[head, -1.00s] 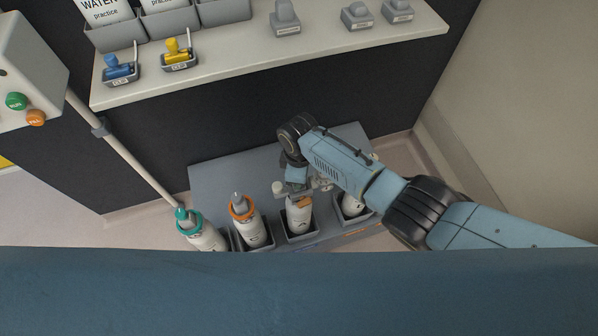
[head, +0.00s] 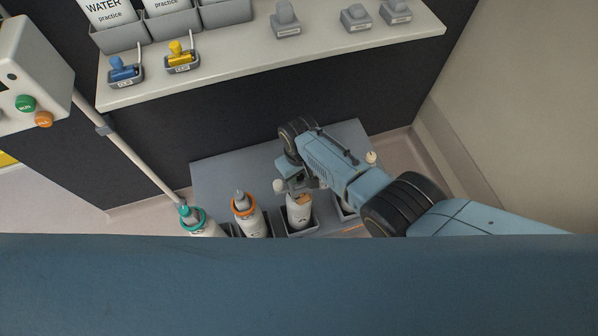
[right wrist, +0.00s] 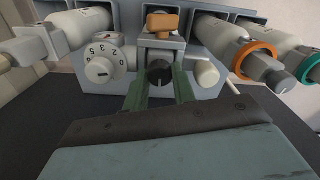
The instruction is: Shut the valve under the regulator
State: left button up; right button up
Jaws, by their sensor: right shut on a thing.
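The grey regulator (right wrist: 118,82) shows in the right wrist view, with a white dial (right wrist: 100,68) numbered from 0 on its left and a pale round knob (right wrist: 206,74) on its right. An orange handle (right wrist: 162,24) stands above it in that picture, on the cylinder side. My right gripper (right wrist: 160,76) is at the regulator's middle. Its green fingers are shut on a dark round knob (right wrist: 160,68), mostly hidden between them. In the head view my right gripper (head: 297,184) is over a white cylinder (head: 299,214); the arm partly hides the regulator. My left gripper is not in view.
Cylinders with an orange collar (head: 243,205) and a teal collar (head: 192,220) stand to the left in the grey rack (head: 225,172). Another cylinder is partly hidden by my arm. A pale counter (head: 235,62) with small fittings lies above.

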aim_at(299, 177)
jog(key=shift+m, duration=0.4)
jog(key=o, duration=1)
jog(key=shift+r, duration=0.1)
jog(key=shift+r+p, duration=0.35)
jog(key=shift+p, duration=0.05)
notch_tip(299, 177, up, 12)
jog(key=p, duration=0.5)
jog(key=shift+r, duration=0.25)
jog(key=shift+f, duration=0.1)
